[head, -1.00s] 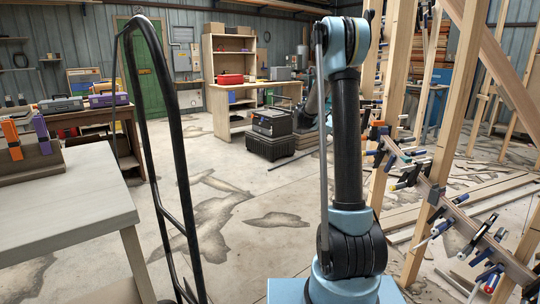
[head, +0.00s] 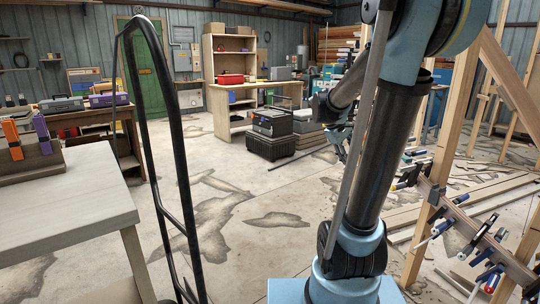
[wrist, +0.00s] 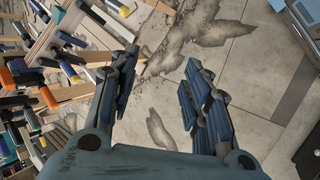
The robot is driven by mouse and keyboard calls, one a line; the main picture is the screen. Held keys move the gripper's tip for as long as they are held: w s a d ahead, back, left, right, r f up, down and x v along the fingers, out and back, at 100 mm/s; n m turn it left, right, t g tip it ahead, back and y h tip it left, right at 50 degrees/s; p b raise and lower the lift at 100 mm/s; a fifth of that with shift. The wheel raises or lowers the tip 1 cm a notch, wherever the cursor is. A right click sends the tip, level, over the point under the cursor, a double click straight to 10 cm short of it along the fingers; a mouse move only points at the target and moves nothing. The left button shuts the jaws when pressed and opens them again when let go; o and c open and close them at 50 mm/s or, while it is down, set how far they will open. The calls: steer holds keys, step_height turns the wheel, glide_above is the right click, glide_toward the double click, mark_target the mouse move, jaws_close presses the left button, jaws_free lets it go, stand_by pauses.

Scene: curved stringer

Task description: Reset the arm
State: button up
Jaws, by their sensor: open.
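My arm (head: 385,150) leans to the right in the head view, its upper part bent over near the top edge. Its forearm hangs down to the left, and the hand end is partly hidden behind the arm. In the wrist view my gripper (wrist: 160,72) is open, with its two dark fingers well apart. Nothing is between the fingers; bare, stained concrete floor shows there.
Wooden posts (head: 449,110) and a beam with several clamps (head: 470,225) stand to the right; clamps (wrist: 30,100) also fill the wrist view's left side. A pale table (head: 70,205) and black rail (head: 165,150) are at left. Open floor (head: 225,200) lies mid-room.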

steer(key=s+a+f+m+y, duration=0.2)
steer(key=s+a+f, duration=0.2)
steer(key=s, duration=0.4)
steer(key=s+a+f+m+y, duration=0.2)
steer(key=s+a+f, duration=0.2)
steer(key=s, duration=0.4)
steer(key=s+a+f+m+y, duration=0.2)
steer(key=s+a+f, duration=0.2)
steer(key=s, duration=0.3)
steer(key=shift+s+f+m+y, duration=0.3)
steer(key=shift+s+f+m, duration=0.1)
steer(key=shift+f, duration=0.3)
steer(key=shift+w, duration=0.1)
steer(key=shift+w+f, duration=0.2)
steer(key=shift+w, duration=0.1)
